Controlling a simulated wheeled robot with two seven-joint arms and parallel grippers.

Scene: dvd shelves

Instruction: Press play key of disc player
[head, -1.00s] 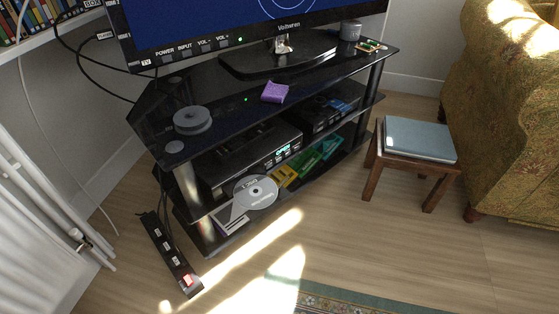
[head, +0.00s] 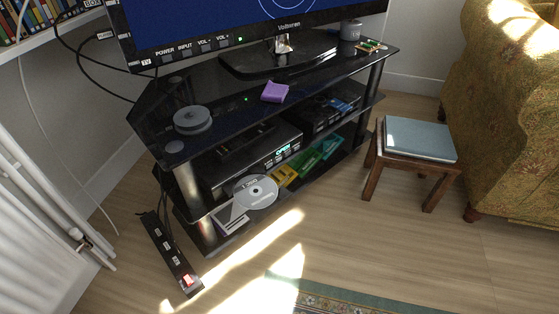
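The disc player (head: 235,165) is a black box on the middle shelf of the black TV stand. Its front has a small lit green display (head: 283,150) and a row of small keys (head: 285,160) at the right part. The key labels are too small to read, so I cannot tell which is play. A silver disc (head: 255,192) shows in front of and below the player, overlapping a grey-and-white case (head: 231,217). Whether the disc rests on a tray or on the case is unclear. Neither of my grippers is in view.
A TV (head: 250,25) stands on top of the stand (head: 215,95), with a purple object (head: 275,91) and a grey round object (head: 193,120). A power strip (head: 170,255) lies on the floor. A stool (head: 415,160) and armchair (head: 510,120) stand right.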

